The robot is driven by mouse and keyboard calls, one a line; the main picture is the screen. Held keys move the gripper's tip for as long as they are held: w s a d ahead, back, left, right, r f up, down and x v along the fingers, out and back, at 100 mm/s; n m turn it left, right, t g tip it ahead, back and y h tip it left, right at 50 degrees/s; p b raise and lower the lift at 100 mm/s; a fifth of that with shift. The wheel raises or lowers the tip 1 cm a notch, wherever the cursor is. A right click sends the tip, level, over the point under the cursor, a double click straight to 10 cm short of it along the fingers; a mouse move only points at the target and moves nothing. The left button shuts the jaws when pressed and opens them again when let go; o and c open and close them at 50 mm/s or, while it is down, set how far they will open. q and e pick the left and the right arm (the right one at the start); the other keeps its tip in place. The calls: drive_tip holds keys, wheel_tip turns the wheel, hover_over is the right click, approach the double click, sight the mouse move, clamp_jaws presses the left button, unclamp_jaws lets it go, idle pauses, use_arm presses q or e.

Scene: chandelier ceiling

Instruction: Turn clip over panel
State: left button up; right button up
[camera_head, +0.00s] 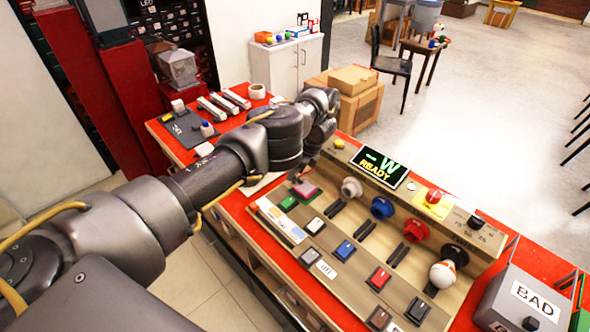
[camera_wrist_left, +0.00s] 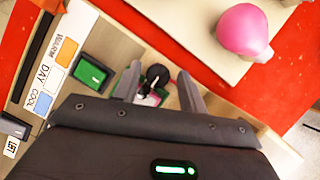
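The control panel (camera_head: 375,245) is a beige console on the red table, with rows of switches and several round sockets. My left gripper (camera_head: 306,168) hangs over its far left end. In the left wrist view its two fingers (camera_wrist_left: 159,88) are apart. A small black knob-like piece (camera_wrist_left: 157,74) shows between them, possibly the clip; I cannot tell whether the fingers touch it. A pink-topped square part (camera_head: 306,189) lies below the gripper, partly hidden by it in the wrist view. A green switch (camera_wrist_left: 93,73) sits beside the left finger. My right gripper is out of view.
A pink bulb (camera_wrist_left: 242,30) lies on a pale board beside the panel.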

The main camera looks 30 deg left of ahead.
use_arm(q)
drive_tip(key=shift+o, duration=0.2)
drive_tip(key=shift+f, duration=0.1)
drive_tip(key=p+v, duration=0.7)
drive_tip(key=v, duration=0.4)
drive_tip(key=shift+s+a, duration=0.1)
drive_tip(key=shift+s, duration=0.05)
